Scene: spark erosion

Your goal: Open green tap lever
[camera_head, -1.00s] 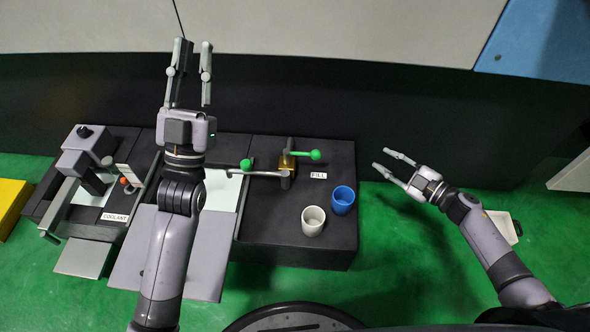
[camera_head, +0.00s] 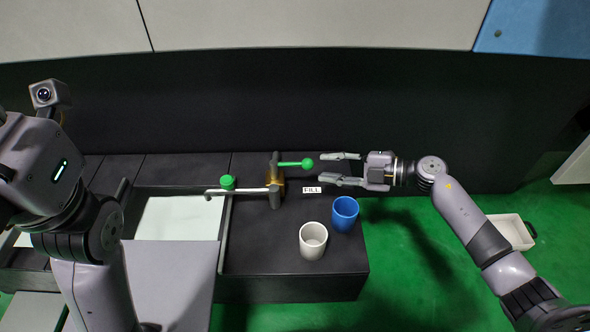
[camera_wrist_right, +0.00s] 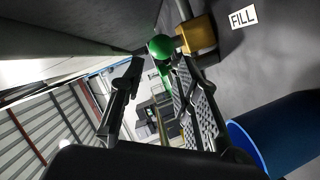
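The green tap lever (camera_head: 292,164) with its round green knob (camera_head: 308,164) sticks out to the right from the brass tap body (camera_head: 277,186). My right gripper (camera_head: 322,168) is open and empty, its fingertips just right of the knob, one on either side of its line. In the right wrist view the knob (camera_wrist_right: 161,47) shows at the fingertips (camera_wrist_right: 160,68), closer to the right-hand finger; I cannot tell if they touch. My left gripper's body (camera_head: 40,165) is at the left edge; its fingers are not visible.
A second green knob (camera_head: 228,183) stands by the spout (camera_head: 238,191). A white cup (camera_head: 313,241) and a blue cup (camera_head: 345,213) stand in front of the tap, below the FILL label (camera_head: 312,190). A dark wall (camera_head: 300,105) rises behind.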

